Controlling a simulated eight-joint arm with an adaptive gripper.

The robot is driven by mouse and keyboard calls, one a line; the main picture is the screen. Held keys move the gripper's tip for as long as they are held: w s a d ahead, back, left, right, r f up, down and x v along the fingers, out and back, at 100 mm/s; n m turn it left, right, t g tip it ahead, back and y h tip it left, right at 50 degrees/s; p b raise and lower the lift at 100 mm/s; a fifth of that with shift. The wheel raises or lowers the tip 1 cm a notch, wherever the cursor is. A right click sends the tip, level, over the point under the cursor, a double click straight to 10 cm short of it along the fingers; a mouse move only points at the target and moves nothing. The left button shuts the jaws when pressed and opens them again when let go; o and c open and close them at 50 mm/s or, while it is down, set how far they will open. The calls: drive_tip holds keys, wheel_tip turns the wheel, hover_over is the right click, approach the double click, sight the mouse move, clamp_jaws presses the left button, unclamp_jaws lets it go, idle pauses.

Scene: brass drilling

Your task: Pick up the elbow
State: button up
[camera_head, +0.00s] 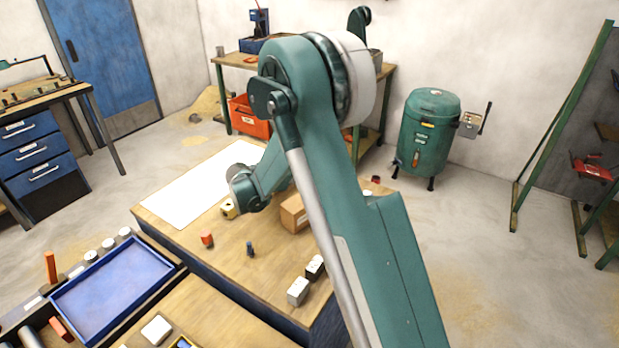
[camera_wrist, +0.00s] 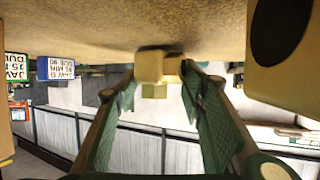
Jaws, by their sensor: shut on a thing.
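The elbow (camera_wrist: 154,66) shows in the wrist view as a small brass-yellow, stepped piece at the tabletop. My gripper (camera_wrist: 158,80) has its two green fingers drawn in on either side of it, with the tips at its sides. In the head view my wrist hangs low over the wooden table, and my fingers are hidden behind my own arm. A small brass piece with a dark hole (camera_head: 228,209) shows beside my wrist there; I cannot tell whether it is the elbow.
A larger brass block with a round dark hole (camera_wrist: 283,60) is close on the right in the wrist view. A blue tray (camera_head: 110,282) stands front left.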

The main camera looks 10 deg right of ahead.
drive_tip(key=shift+r+p, duration=1.05)
drive_tip(key=shift+r, duration=3.75)
